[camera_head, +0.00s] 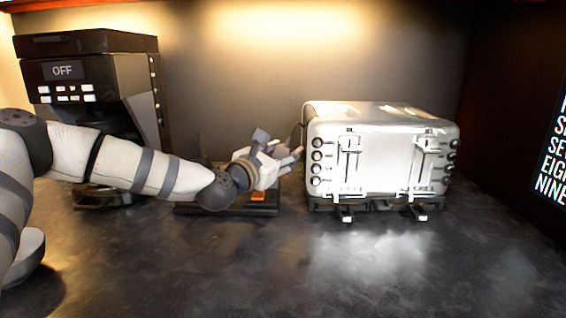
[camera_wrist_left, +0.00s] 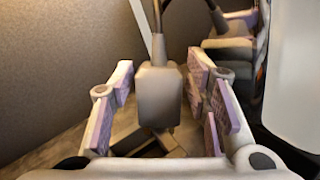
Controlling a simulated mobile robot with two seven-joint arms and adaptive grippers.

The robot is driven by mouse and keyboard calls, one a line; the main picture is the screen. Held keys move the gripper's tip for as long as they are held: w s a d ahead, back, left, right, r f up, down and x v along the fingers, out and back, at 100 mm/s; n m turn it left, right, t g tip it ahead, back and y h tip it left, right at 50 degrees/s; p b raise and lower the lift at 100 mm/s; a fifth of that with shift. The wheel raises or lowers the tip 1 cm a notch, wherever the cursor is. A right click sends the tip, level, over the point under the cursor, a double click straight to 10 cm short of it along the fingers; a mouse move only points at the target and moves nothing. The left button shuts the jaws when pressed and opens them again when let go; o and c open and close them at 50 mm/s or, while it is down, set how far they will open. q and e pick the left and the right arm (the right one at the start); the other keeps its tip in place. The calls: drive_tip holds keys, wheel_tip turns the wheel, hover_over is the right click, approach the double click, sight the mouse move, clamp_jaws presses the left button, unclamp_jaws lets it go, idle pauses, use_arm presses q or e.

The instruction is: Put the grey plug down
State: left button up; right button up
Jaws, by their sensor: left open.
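The grey plug (camera_wrist_left: 157,97) is a blocky piece with a dark cord rising from its top, in the middle of the left wrist view. My left gripper (camera_wrist_left: 161,70) is open, with one finger on each side of the plug and a visible gap on both sides. Dark flat parts show below the plug; I cannot tell whether it touches them. In the head view my left gripper (camera_head: 285,162) is at the back of the counter, just left of the toaster, and the plug is not clearly made out there. My right gripper is not in view.
A white toaster (camera_head: 385,165) stands close to the right of my left gripper. A dark base (camera_head: 225,209) with an orange part lies under my left wrist. A coffee machine (camera_head: 100,110) marked OFF stands at the left. The front counter (camera_head: 330,270) is mostly clear.

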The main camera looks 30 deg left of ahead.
use_arm(q)
drive_tip(key=shift+r, duration=0.1)
drive_tip(key=c, duration=1)
clamp_jaws()
drive_tip(key=shift+r, duration=0.15)
